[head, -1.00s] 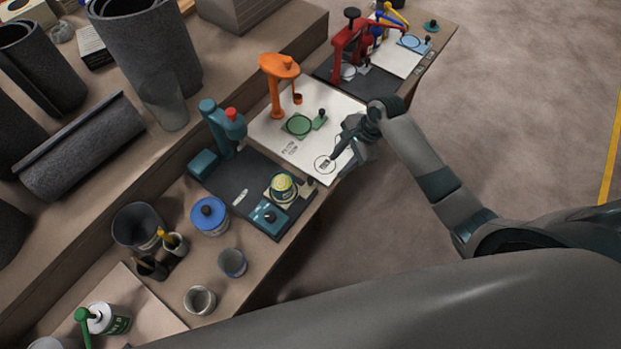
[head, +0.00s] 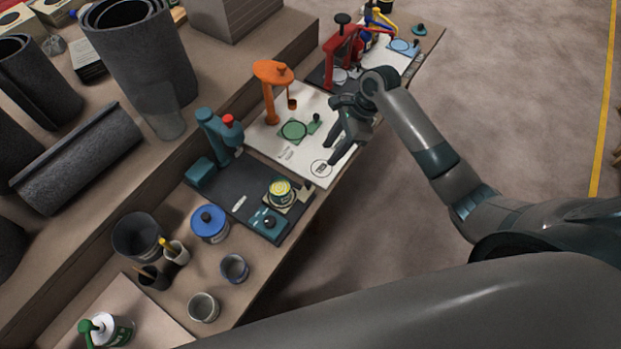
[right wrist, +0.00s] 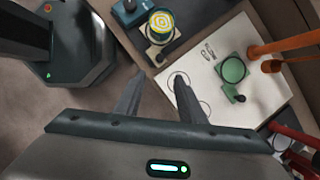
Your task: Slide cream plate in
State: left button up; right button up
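The cream plate (head: 297,203) sits at the front edge of the dark base of the teal press, with a yellow-topped can (head: 280,190) on it. In the right wrist view the cream plate (right wrist: 154,54) shows its edge and dark knob beside the can (right wrist: 161,23). My right gripper (head: 337,141) is above the white board, to the right of the cream plate and apart from it. In the right wrist view its two fingers (right wrist: 158,88) are spread with nothing between them. My left gripper is not in view.
A blue plate (head: 264,223) with a knob lies beside the cream one. The teal press (head: 222,135) stands behind. The white board (head: 318,183) carries a green plate (head: 295,131) and an orange press (head: 271,85). A red press (head: 340,45) stands beyond. Open floor lies right.

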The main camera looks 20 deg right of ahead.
aim_at(308, 183)
jog(key=p+x, duration=0.1)
jog(key=x, duration=1.5)
jog(key=shift+f, duration=0.1)
grip_shut()
